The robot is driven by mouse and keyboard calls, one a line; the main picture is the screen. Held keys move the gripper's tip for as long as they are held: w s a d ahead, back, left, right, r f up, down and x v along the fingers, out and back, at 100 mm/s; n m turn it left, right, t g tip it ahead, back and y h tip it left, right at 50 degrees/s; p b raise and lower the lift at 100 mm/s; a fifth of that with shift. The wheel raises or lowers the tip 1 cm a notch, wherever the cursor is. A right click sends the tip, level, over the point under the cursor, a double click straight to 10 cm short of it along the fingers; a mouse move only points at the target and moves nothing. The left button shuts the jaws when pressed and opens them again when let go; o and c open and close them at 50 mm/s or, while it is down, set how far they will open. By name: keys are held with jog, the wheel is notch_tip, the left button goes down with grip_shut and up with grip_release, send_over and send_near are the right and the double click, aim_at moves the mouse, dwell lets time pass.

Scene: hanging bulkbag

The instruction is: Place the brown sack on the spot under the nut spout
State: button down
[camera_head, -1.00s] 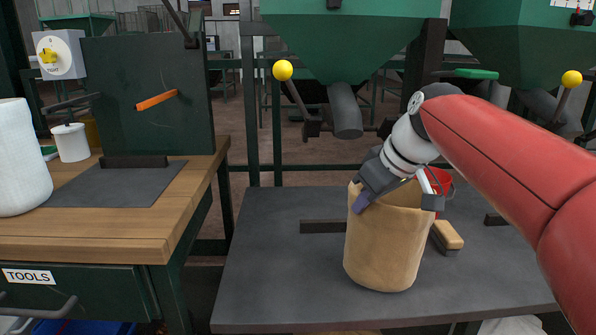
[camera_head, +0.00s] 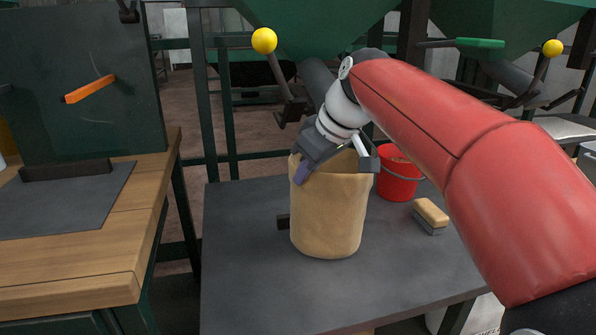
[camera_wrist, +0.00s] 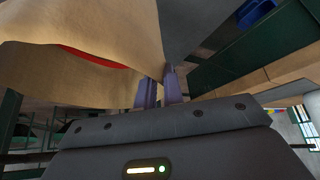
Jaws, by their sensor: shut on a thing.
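The brown sack (camera_head: 330,215) is upright and open-topped over the grey table (camera_head: 400,270), in front of a green hopper (camera_head: 320,25) with a grey spout (camera_head: 318,75). I cannot tell whether its base touches the table or hangs just above. My gripper (camera_head: 305,172) is shut on the sack's upper rim. In the wrist view the sack's tan cloth (camera_wrist: 80,45) fills the upper left, beside my purple fingers (camera_wrist: 160,90). My arm partly hides the spout.
A red bucket (camera_head: 398,185) stands behind and right of the sack. A brush (camera_head: 430,215) lies right of it. A wooden bench (camera_head: 110,255) is at left, across a gap. A yellow-knobbed lever (camera_head: 264,41) hangs above. The front of the table is clear.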

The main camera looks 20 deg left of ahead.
jog(key=c, duration=1.5)
grip_release()
jog(key=shift+d, duration=0.1)
jog(key=p+v, duration=0.2)
jog(key=v, duration=1)
jog(key=s+d+f+m+t+h, duration=0.1)
jog(key=s+d+f+m+h, duration=0.1)
jog(key=s+d+f+m, duration=0.45)
jog(key=s+d+f+m+t+h, duration=0.1)
jog(key=d+f, duration=0.2)
jog(key=d, duration=0.6)
jog(key=s+d+f+m+h, duration=0.1)
jog(key=s+d+f+m, duration=0.1)
jog(key=f, duration=0.3)
jog(key=s+d+f+m+h, duration=0.1)
jog(key=s+d+f+m, duration=0.1)
jog(key=s+d+f, duration=0.2)
jog(key=s+d+f+m+t, duration=0.1)
jog(key=s+d+f+m, duration=0.1)
jog(key=s+f, duration=0.3)
jog(key=shift+d+f+h, duration=0.4)
jog(key=shift+d+f, duration=0.2)
jog(key=shift+f, duration=0.1)
